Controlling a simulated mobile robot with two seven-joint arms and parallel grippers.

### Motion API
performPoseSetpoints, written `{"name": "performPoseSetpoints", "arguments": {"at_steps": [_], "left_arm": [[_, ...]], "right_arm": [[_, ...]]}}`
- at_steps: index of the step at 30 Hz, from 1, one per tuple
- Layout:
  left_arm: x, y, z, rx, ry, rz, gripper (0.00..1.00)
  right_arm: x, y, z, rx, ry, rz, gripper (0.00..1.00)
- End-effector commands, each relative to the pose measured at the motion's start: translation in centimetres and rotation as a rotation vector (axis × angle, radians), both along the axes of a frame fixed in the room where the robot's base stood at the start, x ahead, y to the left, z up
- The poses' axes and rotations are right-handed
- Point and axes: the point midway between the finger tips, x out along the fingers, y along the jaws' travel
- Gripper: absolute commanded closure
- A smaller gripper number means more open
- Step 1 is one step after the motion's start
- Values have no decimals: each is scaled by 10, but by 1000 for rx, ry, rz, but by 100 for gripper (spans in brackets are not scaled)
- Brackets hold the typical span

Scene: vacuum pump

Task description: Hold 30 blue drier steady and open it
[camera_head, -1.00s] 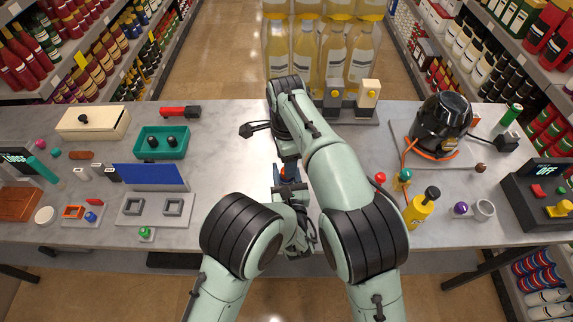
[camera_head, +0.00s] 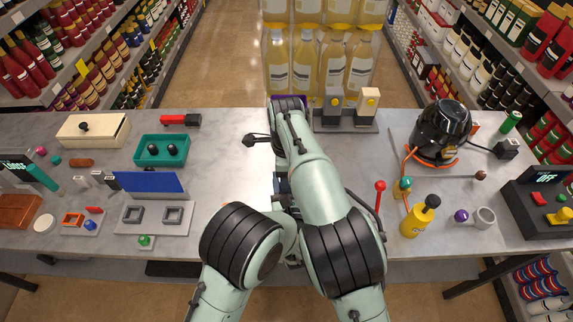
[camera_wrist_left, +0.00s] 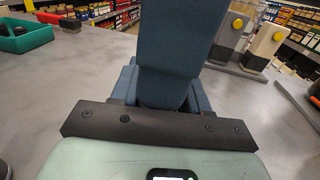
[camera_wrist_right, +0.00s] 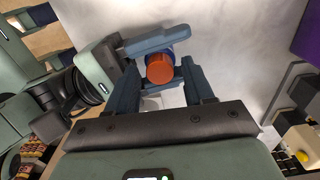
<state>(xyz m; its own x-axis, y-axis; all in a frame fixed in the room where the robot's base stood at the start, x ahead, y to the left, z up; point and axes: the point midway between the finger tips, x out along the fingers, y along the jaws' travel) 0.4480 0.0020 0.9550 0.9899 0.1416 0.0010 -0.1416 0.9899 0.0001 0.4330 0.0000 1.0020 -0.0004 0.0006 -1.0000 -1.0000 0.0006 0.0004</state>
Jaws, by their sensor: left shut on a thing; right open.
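The blue drier with a round orange end (camera_wrist_right: 160,68) shows in the right wrist view, between my two grippers. In the head view my right arm hides it. My left gripper (camera_wrist_right: 155,42) comes in from the left of that view and is shut on the drier's side; its dark blue fingers (camera_wrist_left: 165,90) fill the middle of the left wrist view and hide the drier there. My right gripper (camera_wrist_right: 160,85) is open, its fingers on either side of the orange end; I cannot tell whether they touch it.
A black pump (camera_head: 440,130) with an orange hose stands at the right, near a yellow bottle (camera_head: 418,218) and a red-knobbed lever (camera_head: 380,187). A teal tray (camera_head: 161,151) and a blue panel (camera_head: 150,182) are at the left. Two dispensers (camera_head: 350,105) stand at the back.

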Motion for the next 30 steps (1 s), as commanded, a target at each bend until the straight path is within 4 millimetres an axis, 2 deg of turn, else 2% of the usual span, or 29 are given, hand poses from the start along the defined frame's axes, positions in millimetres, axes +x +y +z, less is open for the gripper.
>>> {"name": "performPoseSetpoints", "arguments": {"at_steps": [4,11,12,16,17,23,30], "left_arm": [[0,0,0,0,0,0,100],[0,0,0,0,0,0,100],[0,0,0,0,0,0,100],[0,0,0,0,0,0,100],[0,0,0,0,0,0,100],[0,0,0,0,0,0,100],[0,0,0,0,0,0,100]], "right_arm": [[0,0,-8,-1,0,0,48],[0,0,-9,0,0,0,48],[0,0,-9,0,0,0,51],[0,0,-9,0,0,0,93],[0,0,-9,0,0,0,100],[0,0,-9,0,0,22,100],[0,0,-9,0,0,281,100]]}}
